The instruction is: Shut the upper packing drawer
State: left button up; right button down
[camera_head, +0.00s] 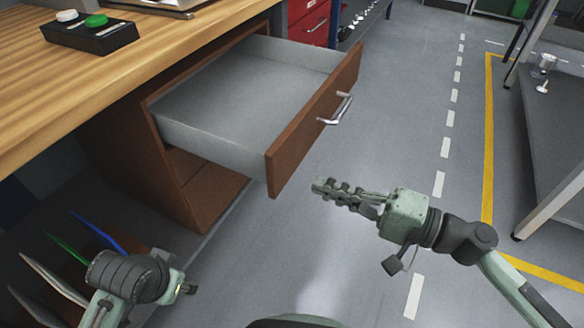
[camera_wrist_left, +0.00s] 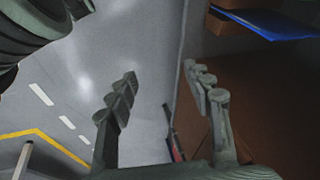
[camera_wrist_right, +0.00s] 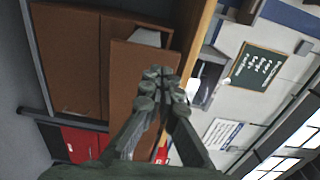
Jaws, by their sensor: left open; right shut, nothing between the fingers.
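The upper packing drawer (camera_head: 315,122) is pulled well out of the wooden bench, with a brown front, a silver bar handle (camera_head: 336,108) and a grey, empty-looking inside. In the right wrist view the brown drawer front (camera_wrist_right: 130,95) lies beyond the fingers. My right gripper (camera_head: 318,186) is shut and empty, to the right of and just apart from the front's near lower corner. It also shows in the right wrist view (camera_wrist_right: 163,75). My left gripper (camera_head: 190,288) is low at the left, below the drawer. Its fingers are spread and empty in the left wrist view (camera_wrist_left: 160,85).
The wooden bench top (camera_head: 130,50) carries a black box (camera_head: 88,34) with a green and a white button. Coloured panels (camera_head: 95,232) stand in a rack at lower left. A red cabinet (camera_head: 308,22) stands behind. Open grey floor lies right of the drawer, before a grey table (camera_head: 555,120).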

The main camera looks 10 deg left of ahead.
aim_at(276, 169)
jog(key=p+x, duration=0.1)
jog(key=x, duration=0.5)
jog(key=shift+r, duration=0.1)
pick_arm(q)
jog(key=shift+d+x, duration=0.2)
jog(key=shift+x, duration=0.9)
jog(key=shift+d+x, duration=0.2)
jog(key=shift+x, duration=0.95)
pick_arm(e)
jog(key=shift+w+a, duration=0.15)
jog(key=shift+a, duration=0.35)
